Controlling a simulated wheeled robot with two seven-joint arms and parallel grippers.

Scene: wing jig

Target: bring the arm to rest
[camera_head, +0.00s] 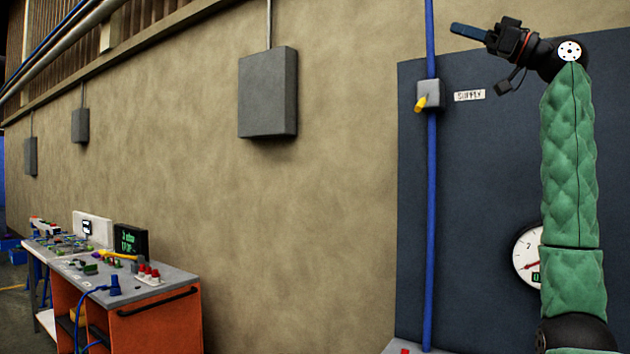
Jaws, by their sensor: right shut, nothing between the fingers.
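My right arm, in a green quilted sleeve, rises along the right side of the camera_head view and bends left at its top. My right gripper (468,31) is at the upper right, pointing left, with its blue fingers together and nothing between them. It is raised in front of the dark blue panel's top edge and the wall, apart from the blue pipe as far as I can tell. My left gripper is not in view.
A dark panel (480,200) carries a blue pipe (431,220), a grey valve box (430,94) with a yellow lever, a "SUPPLY" label (469,95) and a gauge (526,258), partly hidden by my arm. An orange workbench (160,325) with tools stands lower left. Grey boxes (267,92) hang on the wall.

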